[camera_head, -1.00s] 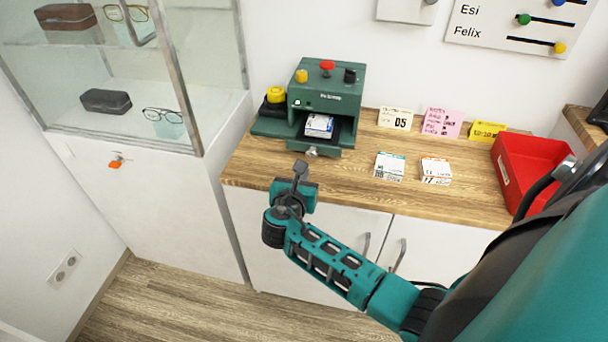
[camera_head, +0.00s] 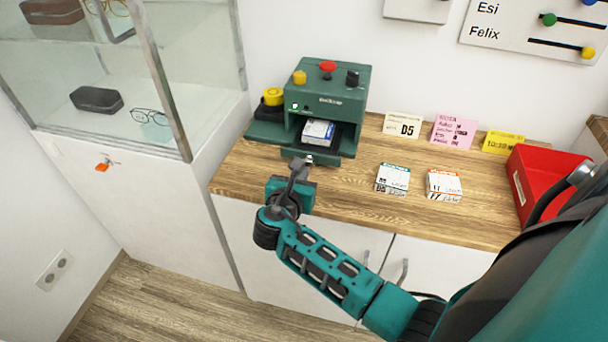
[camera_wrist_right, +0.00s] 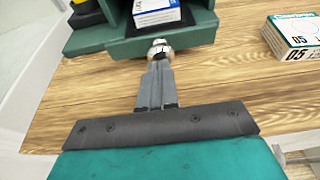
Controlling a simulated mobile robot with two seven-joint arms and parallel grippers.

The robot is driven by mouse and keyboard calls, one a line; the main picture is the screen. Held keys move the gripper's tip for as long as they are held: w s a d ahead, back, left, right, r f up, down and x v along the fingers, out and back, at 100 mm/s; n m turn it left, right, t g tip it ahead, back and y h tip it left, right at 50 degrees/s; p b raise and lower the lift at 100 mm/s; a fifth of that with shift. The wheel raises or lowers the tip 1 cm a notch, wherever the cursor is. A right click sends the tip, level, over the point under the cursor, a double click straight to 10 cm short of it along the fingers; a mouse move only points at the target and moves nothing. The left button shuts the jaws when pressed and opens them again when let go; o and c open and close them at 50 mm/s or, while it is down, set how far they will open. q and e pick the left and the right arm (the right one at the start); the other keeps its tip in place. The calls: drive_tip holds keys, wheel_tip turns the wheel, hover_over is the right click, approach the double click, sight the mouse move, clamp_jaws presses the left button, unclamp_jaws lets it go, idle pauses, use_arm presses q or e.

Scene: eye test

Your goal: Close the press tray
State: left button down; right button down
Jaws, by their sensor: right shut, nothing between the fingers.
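The green press (camera_head: 327,101) stands at the back left of the wooden counter. Its tray (camera_head: 345,154) sticks out at the front, with a blue-and-white box (camera_head: 319,132) in it; the box also shows in the right wrist view (camera_wrist_right: 157,17). A metal knob (camera_wrist_right: 160,49) sits on the tray's front face (camera_wrist_right: 193,39). My right gripper (camera_head: 297,164) is shut and empty in front of the tray. In the right wrist view its fingertips (camera_wrist_right: 157,66) are right at the knob; I cannot tell whether they touch. My left gripper is out of view.
Two small boxes, one green-marked (camera_head: 393,178) and one orange-marked (camera_head: 443,185), stand right of the press. Cards (camera_head: 454,132) stand behind them. A red bin (camera_head: 540,185) is at the right. A glass cabinet (camera_head: 205,80) borders the counter's left. The counter's front strip is clear.

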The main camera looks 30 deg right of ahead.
sight(309, 153)
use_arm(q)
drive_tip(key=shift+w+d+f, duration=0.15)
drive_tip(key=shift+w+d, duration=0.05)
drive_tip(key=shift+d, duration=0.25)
use_arm(e)
drive_tip(key=shift+w+d, duration=0.2)
drive_tip(key=w+d, duration=0.2)
drive_tip(key=d, duration=0.1)
drive_tip(key=w+d+p, duration=0.1)
drive_tip(key=w+d, duration=0.2)
drive_tip(key=shift+w+d, duration=0.1)
drive_tip(key=shift+w, duration=0.05)
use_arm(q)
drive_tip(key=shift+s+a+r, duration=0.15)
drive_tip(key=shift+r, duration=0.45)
use_arm(e)
drive_tip(key=shift+d+r, duration=0.2)
